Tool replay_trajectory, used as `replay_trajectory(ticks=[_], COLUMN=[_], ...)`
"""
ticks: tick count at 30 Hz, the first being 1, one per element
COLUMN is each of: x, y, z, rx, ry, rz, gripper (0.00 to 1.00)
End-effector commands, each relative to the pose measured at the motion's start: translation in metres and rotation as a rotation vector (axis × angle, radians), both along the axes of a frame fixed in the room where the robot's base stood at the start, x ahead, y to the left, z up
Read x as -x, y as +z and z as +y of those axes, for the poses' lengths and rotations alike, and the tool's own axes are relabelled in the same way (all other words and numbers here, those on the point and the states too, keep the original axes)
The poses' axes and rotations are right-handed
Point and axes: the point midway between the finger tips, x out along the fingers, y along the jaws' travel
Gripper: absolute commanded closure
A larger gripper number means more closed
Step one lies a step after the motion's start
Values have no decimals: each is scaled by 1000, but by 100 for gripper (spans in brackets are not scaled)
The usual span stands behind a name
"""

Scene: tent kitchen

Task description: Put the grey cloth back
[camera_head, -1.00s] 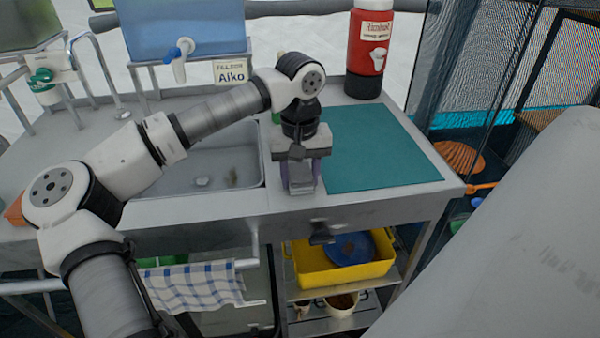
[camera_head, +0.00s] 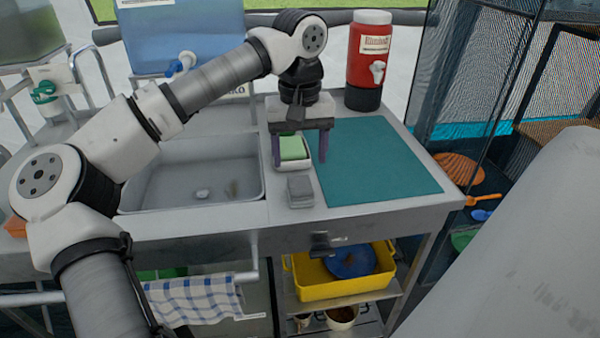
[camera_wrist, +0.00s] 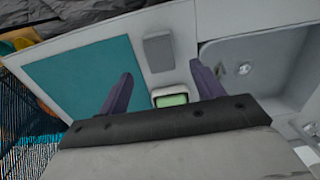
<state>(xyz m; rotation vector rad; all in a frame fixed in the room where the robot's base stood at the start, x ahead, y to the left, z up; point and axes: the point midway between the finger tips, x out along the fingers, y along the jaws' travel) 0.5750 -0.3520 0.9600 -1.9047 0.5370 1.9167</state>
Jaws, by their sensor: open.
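The grey cloth (camera_head: 300,190) lies as a small folded block on the metal counter, between the sink and the teal mat, near the front edge. It also shows in the wrist view (camera_wrist: 158,50). My gripper (camera_head: 300,163) is open and empty, fingers pointing down, raised above the counter and farther back than the cloth. A green sponge (camera_head: 292,148) in a white tray (camera_head: 294,167) sits just behind the cloth. In the wrist view the sponge (camera_wrist: 171,100) appears between my fingers, and the cloth lies beyond them.
The sink (camera_head: 195,180) is left of the cloth and the teal mat (camera_head: 375,165) is right. A red drink dispenser (camera_head: 369,55) stands at the back. A blue water container (camera_head: 180,35) is behind the sink. A checked towel (camera_head: 190,300) hangs below on a rail.

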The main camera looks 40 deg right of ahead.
Motion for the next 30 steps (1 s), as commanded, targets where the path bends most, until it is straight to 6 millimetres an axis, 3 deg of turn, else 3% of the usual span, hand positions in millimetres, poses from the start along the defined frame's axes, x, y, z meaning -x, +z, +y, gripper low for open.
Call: replay_trajectory(ticks=[6,17,20,22,26,29,30], x=[0,1,14,32,76,100,106], y=[30,35,37,46,98,162,189], z=[0,-1,-6,-12,-8,25,46], rx=[-1,10,90,210,518,732,801], ry=[-1,0,21,58,185,294,333], rz=[-1,9,74,179,515,843,978], gripper=[34,34,34,34,34,34,34])
